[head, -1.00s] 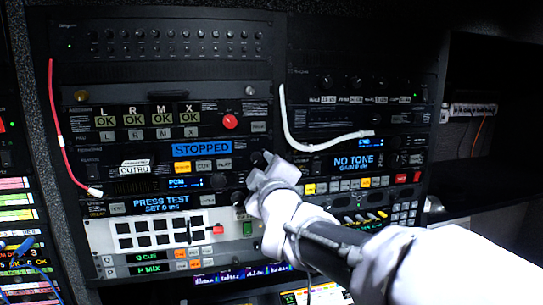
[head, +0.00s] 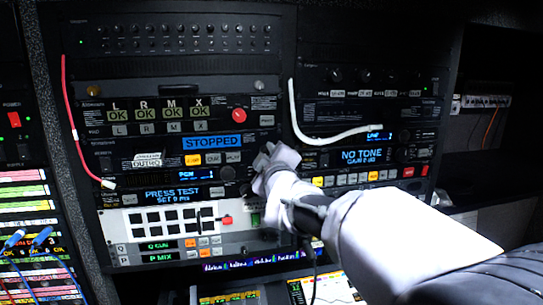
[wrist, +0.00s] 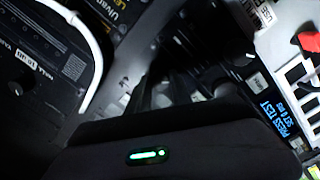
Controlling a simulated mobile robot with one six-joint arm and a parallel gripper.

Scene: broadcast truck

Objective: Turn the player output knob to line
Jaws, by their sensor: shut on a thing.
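My gripper (head: 262,167) is at the right end of this unit, against the panel. It is shut on a knob there, apparently the player output knob, which my gripper hides. Another black knob (head: 228,172) shows just left of my gripper. In the wrist view my dark fingers (wrist: 165,88) reach toward the panel, and what lies between them is too dark to make out.
A white cable (head: 325,139) hangs right of my gripper, near a LINE display (head: 375,136) on the right rack. A red cable (head: 75,130) hangs at left. A PRESS TEST unit (head: 172,196) and a white button panel (head: 140,222) lie below. My arm covers the lower right.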

